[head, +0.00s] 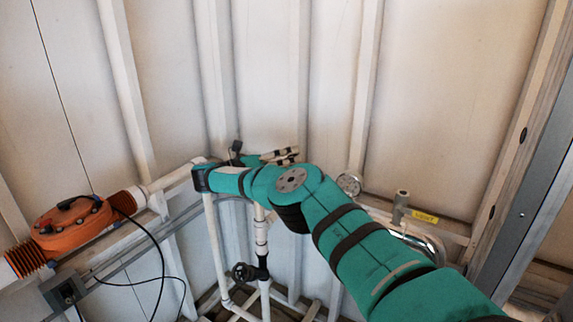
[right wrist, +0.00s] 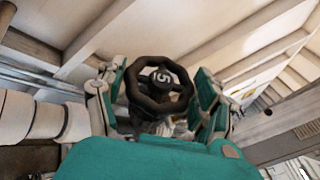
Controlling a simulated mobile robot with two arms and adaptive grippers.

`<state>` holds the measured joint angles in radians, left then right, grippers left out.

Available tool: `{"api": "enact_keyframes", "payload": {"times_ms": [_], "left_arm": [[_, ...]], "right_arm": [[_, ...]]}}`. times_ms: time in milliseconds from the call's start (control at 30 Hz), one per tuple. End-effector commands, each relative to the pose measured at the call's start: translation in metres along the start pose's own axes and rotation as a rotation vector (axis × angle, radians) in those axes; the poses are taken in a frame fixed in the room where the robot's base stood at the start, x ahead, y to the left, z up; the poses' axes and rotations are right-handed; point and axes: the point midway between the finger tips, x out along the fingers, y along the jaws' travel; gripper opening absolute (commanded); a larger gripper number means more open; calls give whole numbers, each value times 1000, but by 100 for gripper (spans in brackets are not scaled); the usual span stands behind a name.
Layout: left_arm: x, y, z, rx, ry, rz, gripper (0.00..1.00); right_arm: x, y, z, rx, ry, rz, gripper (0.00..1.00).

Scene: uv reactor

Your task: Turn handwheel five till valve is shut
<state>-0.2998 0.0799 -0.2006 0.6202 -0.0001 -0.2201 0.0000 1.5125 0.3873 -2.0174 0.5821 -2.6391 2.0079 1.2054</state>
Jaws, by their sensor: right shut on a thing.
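Handwheel five (right wrist: 160,84) is a black, round, spoked wheel with a white "5" on its hub. It sits in the middle of the right wrist view. My right gripper (right wrist: 161,78) is shut on it, with one teal and grey finger at each side of the rim. The valve body behind the wheel is mostly hidden. In the head view my teal right arm crosses the pipework and hides much of the grip. Whether the valve is open or shut cannot be seen. My left gripper is not in view.
An orange unit (head: 72,226) with black cables is at the left. Another black handwheel (head: 243,272) is on the white pipes below my arm. A round gauge (head: 349,185) and a yellow label (head: 425,217) are to the right. A pale ribbed wall (head: 440,100) stands close behind.

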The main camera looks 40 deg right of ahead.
Motion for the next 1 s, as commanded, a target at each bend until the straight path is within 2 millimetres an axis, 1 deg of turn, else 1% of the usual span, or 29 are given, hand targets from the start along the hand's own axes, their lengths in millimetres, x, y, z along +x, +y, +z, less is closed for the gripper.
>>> {"api": "enact_keyframes", "payload": {"times_ms": [33,300,900,933,1000], "left_arm": [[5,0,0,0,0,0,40],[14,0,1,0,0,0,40],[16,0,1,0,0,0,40],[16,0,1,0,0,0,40],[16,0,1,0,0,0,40]], "right_arm": [[0,1,-2,8,1,-15,37],[0,1,-2,24,2,-60,37],[0,0,-1,28,0,-75,37],[0,0,-1,27,0,-75,71],[0,1,-1,27,0,-75,80]]}}
